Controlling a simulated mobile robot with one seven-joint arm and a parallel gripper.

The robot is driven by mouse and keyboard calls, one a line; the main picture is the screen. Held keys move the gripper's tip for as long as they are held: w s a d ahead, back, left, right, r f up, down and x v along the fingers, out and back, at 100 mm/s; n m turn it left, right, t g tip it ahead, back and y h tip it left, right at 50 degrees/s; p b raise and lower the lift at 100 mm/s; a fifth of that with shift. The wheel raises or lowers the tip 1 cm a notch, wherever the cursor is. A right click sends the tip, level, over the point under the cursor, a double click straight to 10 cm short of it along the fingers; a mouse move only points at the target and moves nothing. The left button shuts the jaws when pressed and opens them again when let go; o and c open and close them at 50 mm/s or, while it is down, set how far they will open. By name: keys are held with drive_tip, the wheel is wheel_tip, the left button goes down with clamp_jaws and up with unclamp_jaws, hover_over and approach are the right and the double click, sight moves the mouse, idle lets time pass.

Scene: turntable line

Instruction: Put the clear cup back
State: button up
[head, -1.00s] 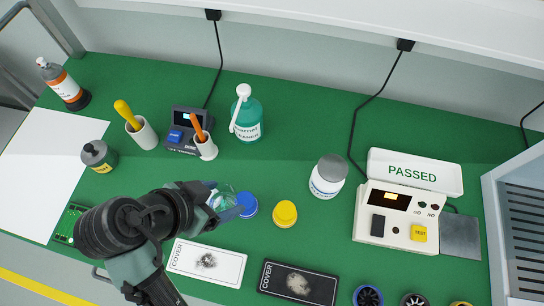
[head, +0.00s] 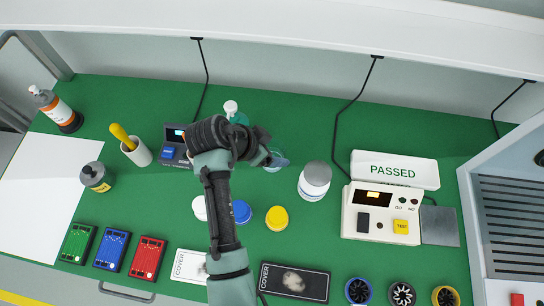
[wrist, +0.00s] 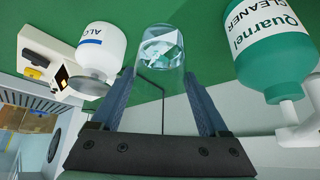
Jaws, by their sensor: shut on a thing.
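The clear cup (wrist: 160,48) is between the blue fingers of my gripper (wrist: 160,92) in the wrist view, and the gripper is shut on it. In the head view my gripper (head: 268,157) and the clear cup (head: 277,162) are over the green bench, left of the white bottle and close to the green cleaner bottle. My arm partly covers the cup there. I cannot tell whether its base touches the bench.
The white bottle (head: 314,182) stands just right of the cup. The green Quarnel cleaner bottle (wrist: 268,48) stands close on the other side. White (head: 199,208), blue (head: 241,212) and yellow (head: 277,218) lids lie in front. The tester (head: 382,213) is farther right.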

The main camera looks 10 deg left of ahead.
drive_tip(key=shift+f, duration=2.2)
drive_tip(key=shift+f, duration=0.15)
drive_tip(key=o, duration=1.5)
drive_tip(key=shift+r, duration=0.25)
drive_tip(key=v, duration=1.2)
